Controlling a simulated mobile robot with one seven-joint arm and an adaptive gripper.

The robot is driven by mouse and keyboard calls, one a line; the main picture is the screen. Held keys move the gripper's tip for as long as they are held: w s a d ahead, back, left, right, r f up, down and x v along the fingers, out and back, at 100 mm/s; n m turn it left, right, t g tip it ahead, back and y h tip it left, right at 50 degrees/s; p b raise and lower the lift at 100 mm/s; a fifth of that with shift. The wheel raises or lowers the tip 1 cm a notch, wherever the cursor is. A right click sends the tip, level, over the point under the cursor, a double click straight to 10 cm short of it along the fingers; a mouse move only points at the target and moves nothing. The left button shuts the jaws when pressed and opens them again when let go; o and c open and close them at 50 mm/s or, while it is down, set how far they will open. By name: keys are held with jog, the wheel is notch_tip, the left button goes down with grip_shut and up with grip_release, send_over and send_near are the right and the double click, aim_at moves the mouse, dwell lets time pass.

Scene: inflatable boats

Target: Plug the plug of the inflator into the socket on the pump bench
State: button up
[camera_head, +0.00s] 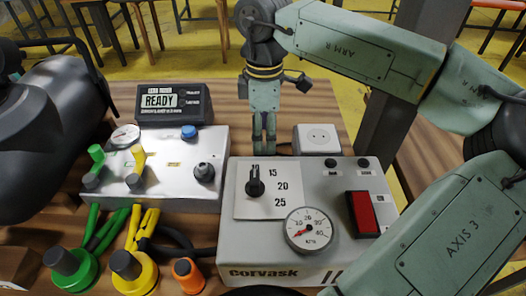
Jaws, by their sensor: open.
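The inflator (271,257) is a grey box marked Corvask, with a dial, a pressure gauge and a red rocker switch, at the front centre of the bench. The socket (318,137) is a white box with a round two-hole face, behind the inflator. My gripper (264,150) points down behind the inflator, left of the socket. Its fingers are open with a narrow gap. I cannot make out the plug; the area below the fingertips is hidden by the inflator. A short dark piece, perhaps cable, shows between the gripper and the socket.
A grey valve box (160,185) with green and yellow levers stands left of the inflator. A display reading READY (172,103) sits behind it. Green, yellow and orange hose ends (127,272) lie at front left. Some wooden bench top (222,97) is bare around my gripper.

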jog(key=shift+f, duration=0.55)
jog(key=shift+w+a+f+p, duration=0.1)
jog(key=shift+f+p, duration=0.4)
jog(key=shift+f, duration=0.85)
jog(key=shift+w+a+f+p, duration=0.1)
jog(key=shift+f+p, duration=0.4)
jog(key=shift+f, duration=0.8)
jog(key=shift+c, duration=0.3)
jog(key=c, duration=1.1)
jog(key=shift+r, duration=0.1)
notch_tip(320, 180, up, 10)
jog(key=shift+b, duration=1.05)
